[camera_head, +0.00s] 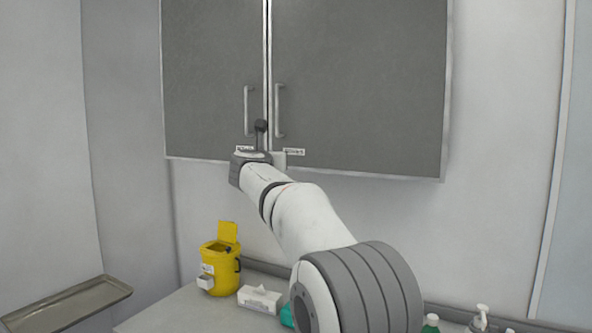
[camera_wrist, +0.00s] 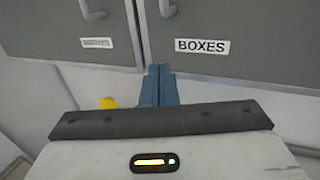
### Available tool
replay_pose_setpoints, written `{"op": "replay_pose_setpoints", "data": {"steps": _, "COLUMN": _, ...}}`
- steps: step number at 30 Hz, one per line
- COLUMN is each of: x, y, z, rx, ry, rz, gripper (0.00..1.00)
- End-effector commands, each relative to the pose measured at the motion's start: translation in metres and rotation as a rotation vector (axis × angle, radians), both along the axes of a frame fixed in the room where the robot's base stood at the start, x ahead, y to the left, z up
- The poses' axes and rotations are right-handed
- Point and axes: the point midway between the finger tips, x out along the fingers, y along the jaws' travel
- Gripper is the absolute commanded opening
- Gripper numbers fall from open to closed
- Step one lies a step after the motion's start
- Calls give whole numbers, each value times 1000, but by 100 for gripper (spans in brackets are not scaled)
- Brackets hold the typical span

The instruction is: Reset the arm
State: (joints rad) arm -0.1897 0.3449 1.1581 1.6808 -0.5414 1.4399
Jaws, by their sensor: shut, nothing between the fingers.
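My arm (camera_head: 305,220) reaches up from the lower right in the head view. Its wrist end is in front of the lower edge of a grey wall cabinet (camera_head: 360,80). In the wrist view my gripper (camera_wrist: 159,70) shows two blue-grey fingers shut together with nothing between them. They point toward the cabinet's lower edge, near the gap between its doors. I cannot tell how far apart the fingers and cabinet are.
Both cabinet doors look shut, with upright handles (camera_head: 278,110); the right one has a "BOXES" label (camera_wrist: 202,46). Below are a yellow bin (camera_head: 218,270), a tissue box (camera_head: 260,299), bottles (camera_head: 431,324) on a counter, and a metal tray (camera_head: 70,303) at left.

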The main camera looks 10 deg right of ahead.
Motion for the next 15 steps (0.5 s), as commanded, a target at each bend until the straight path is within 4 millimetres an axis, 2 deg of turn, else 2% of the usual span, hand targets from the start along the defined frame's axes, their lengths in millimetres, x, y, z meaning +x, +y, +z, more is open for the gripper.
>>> {"op": "replay_pose_setpoints", "data": {"steps": 1, "x": -12, "y": 11, "z": -4, "rx": 1, "ry": -3, "rz": 5, "gripper": 0}}
{"op": "replay_pose_setpoints", "data": {"steps": 6, "x": -41, "y": 36, "z": -5, "rx": 2, "ry": -1, "rz": 3, "gripper": 0}}
{"op": "replay_pose_setpoints", "data": {"steps": 10, "x": -57, "y": 49, "z": -4, "rx": 3, "ry": 1, "rz": 1, "gripper": 0}}
{"op": "replay_pose_setpoints", "data": {"steps": 15, "x": -68, "y": 58, "z": -3, "rx": -2, "ry": 2, "rz": 1, "gripper": 0}}
